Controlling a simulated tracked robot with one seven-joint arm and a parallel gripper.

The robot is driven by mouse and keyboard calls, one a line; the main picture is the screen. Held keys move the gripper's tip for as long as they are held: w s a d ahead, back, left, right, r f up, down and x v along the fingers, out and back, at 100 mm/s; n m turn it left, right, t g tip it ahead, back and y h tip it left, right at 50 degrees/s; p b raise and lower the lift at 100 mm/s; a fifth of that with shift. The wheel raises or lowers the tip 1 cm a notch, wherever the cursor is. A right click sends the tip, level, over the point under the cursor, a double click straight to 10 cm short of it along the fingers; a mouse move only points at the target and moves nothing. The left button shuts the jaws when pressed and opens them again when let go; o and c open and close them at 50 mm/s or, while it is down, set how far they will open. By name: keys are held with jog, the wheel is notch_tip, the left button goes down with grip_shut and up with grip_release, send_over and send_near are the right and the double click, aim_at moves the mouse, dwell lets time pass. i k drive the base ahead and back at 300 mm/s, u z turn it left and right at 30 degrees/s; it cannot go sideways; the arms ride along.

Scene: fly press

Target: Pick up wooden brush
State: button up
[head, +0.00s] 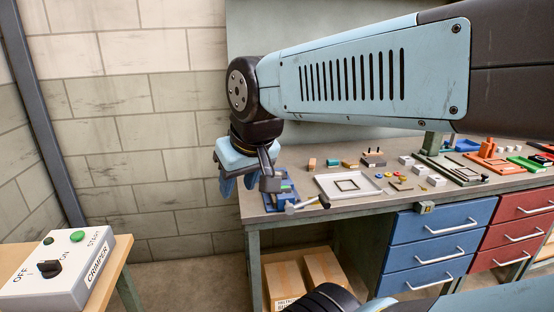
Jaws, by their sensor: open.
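My gripper (238,186) hangs at the left end of the workbench, with its blue fingers pointing down, open and apparently empty. It is beside the bench's left edge, in front of the grey block wall. I cannot pick out the wooden brush for certain. A small orange-brown block (312,164) stands at the back of the bench, right of my gripper, but it is too small to tell whether it is the brush. My arm crosses the upper picture and covers part of the area behind the bench.
The workbench (262,219) carries a blue vise (280,196), a pale tray (326,190), several small parts and a green press (432,150). Blue drawers (432,245) and red drawers (520,232) hang below. Cardboard boxes (284,284) stand underneath. A crimper control box (62,268) is at lower left.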

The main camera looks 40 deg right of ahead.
aim_at(312, 164)
jog(key=u, duration=0.15)
jog(key=i, duration=0.9)
jog(key=z, duration=1.7)
